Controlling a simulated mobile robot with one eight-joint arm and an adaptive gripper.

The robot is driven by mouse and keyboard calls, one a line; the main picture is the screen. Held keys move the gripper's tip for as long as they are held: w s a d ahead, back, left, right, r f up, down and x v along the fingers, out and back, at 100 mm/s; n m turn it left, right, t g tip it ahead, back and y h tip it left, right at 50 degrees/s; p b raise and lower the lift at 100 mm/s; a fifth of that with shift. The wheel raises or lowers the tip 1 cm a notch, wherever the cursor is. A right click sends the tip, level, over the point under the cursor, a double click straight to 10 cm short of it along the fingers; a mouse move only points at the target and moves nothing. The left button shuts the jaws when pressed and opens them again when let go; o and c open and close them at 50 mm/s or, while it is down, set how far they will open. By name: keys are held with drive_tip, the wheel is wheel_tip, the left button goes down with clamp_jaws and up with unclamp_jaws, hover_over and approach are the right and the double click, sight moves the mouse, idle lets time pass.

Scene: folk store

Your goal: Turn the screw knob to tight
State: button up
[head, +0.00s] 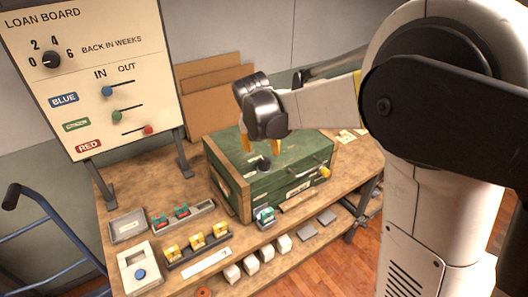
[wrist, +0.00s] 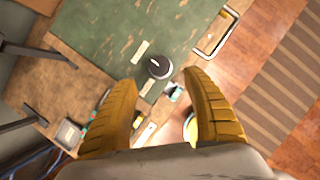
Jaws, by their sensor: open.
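A black round knob (head: 264,163) stands on the top of the green wooden box (head: 293,181), near its front edge. In the wrist view the knob (wrist: 158,67) shows from above with a small pale mark on its top, beside a pale label strip on the green lid (wrist: 110,30). My gripper (head: 275,147) is above the box lid with its yellow fingers apart. In the wrist view the gripper (wrist: 158,82) is open and empty, and the knob appears between and just beyond its fingertips. Contact with the knob does not show.
The loan board (head: 95,85) with a black dial (head: 51,60) and coloured sliders stands at the left. Trays (head: 128,226), yellow blocks (head: 197,241) and a blue-button box (head: 140,273) sit on the bench. A yellow-ended lever (head: 325,172) is on the box's front.

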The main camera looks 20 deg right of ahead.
sight(264, 161)
drive_tip(key=b+x, duration=0.2)
drive_tip(key=x, duration=0.7)
drive_tip(key=shift+f, duration=0.15)
drive_tip(key=c, duration=1.2)
